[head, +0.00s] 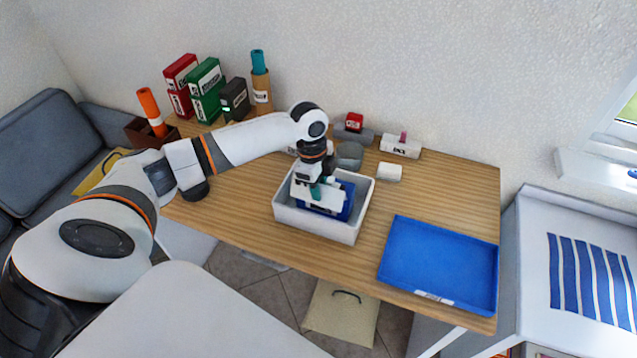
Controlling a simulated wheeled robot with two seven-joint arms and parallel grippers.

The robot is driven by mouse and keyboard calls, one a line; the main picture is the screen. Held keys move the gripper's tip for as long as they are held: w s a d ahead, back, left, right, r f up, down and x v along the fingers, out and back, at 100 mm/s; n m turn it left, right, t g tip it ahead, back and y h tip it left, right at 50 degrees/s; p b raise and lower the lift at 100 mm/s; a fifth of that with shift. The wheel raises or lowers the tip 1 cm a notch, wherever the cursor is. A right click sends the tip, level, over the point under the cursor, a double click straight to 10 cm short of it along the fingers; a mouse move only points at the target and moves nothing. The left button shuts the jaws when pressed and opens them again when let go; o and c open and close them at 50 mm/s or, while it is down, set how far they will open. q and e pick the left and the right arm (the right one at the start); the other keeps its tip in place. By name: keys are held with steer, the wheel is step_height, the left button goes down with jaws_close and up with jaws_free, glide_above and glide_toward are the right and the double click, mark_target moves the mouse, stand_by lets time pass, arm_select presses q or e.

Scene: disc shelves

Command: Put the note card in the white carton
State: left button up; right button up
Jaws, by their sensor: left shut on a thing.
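The white carton (347,233) is an open box on the wooden table, near its front edge. My left gripper (317,195) points down into the carton's opening. It is shut on a small teal piece (316,191), which looks like the note card, though the fingers hide most of it. A blue thing (346,203) shows inside the carton, behind and beside the fingers. I cannot tell whether the teal piece touches it or the carton floor. My right gripper is not in view.
A blue tray (440,262) lies at the table's right.

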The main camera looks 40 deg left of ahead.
arm_select(q)
steer(key=o, duration=0.9)
steer(key=shift+o, duration=0.2)
step_height(320, 180, up, 13)
steer(key=a+b, duration=0.1)
steer(key=b, duration=0.1)
steer(key=shift+a+b, duration=0.25)
steer(key=shift+b, duration=0.15)
steer(key=shift+s, duration=0.1)
